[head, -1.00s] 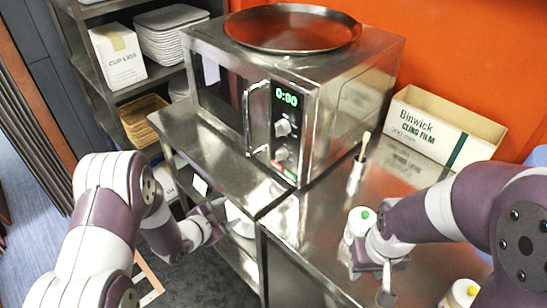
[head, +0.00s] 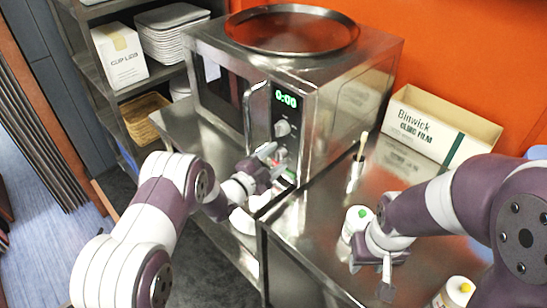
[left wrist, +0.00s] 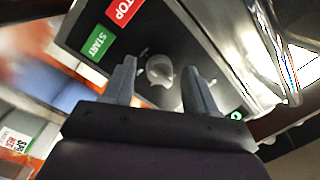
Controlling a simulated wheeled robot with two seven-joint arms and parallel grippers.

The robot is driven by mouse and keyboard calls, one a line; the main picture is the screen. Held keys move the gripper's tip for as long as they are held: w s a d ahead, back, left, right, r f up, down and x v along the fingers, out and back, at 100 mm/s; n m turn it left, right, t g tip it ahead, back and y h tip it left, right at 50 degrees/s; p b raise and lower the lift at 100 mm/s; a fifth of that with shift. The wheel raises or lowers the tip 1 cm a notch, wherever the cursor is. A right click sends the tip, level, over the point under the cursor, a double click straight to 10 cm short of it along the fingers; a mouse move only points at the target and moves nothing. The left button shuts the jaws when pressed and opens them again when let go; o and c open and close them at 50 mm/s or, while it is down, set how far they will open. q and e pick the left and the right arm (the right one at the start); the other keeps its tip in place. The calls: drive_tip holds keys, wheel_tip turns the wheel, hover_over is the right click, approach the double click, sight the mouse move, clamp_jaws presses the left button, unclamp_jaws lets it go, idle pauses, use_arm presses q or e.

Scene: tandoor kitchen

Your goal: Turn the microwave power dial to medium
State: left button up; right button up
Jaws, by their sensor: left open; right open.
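The steel microwave (head: 335,110) stands on the counter with its display reading 0:00. Its upper dial (head: 283,128) shows below the display. My left gripper (head: 272,152) is in front of the lower part of the panel and covers much of the lower dial there. In the left wrist view a pale dial (left wrist: 160,76) lies between and beyond the open fingers of my left gripper (left wrist: 160,70), near the green START and red STOP buttons. I cannot see contact. My right gripper (head: 387,282) is open, low over the right counter, and empty.
A round steel tray (head: 292,30) lies on the microwave. A cling film box (head: 440,125), a steel cup with a brush (head: 354,175) and a green-capped bottle (head: 357,220) stand on the right counter. A yellow-capped bottle (head: 455,292) is near my right arm.

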use_arm(q)
drive_tip(key=c, duration=1)
drive_tip(key=shift+n, duration=0.3)
drive_tip(key=shift+f+n+b, duration=0.1)
drive_tip(key=shift+n+b, duration=0.35)
drive_tip(key=shift+n, duration=0.55)
drive_tip(key=n, duration=0.2)
drive_tip(key=shift+n, duration=0.3)
drive_tip(key=n, duration=0.3)
drive_tip(key=shift+g+b, duration=0.3)
drive_tip(key=shift+g, duration=0.1)
drive_tip(key=shift+n, duration=1.5)
drive_tip(key=shift+s, duration=0.1)
